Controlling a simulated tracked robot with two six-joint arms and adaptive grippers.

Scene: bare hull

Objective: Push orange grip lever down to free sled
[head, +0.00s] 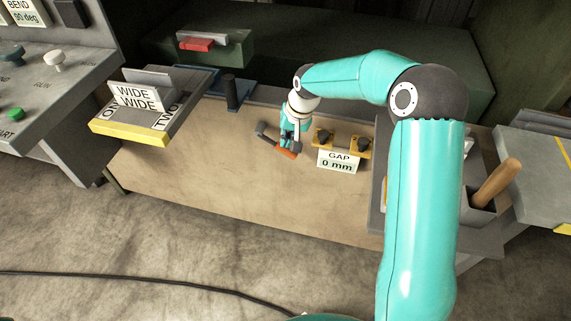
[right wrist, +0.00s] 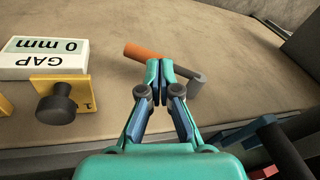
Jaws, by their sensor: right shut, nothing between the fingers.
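The lever has an orange grip (head: 287,154) and a grey arm (head: 267,136). It lies over the tan bench top, left of the GAP sign. In the right wrist view the orange grip (right wrist: 146,52) points up and left, and its grey end (right wrist: 195,80) is at the right. My right gripper (head: 290,148) is shut and empty. Its fingertips (right wrist: 159,68) overlap the lever near the middle; I cannot tell whether they touch it. Which part is the sled is not clear. My left gripper is out of view.
Two yellow brackets with dark knobs (head: 322,139) stand beside the GAP 0 mm sign (head: 339,161). A dark upright post (head: 231,92) and a yellow-edged tray with WIDE cards (head: 120,126) are to the left. A wooden handle (head: 497,183) stands at the right.

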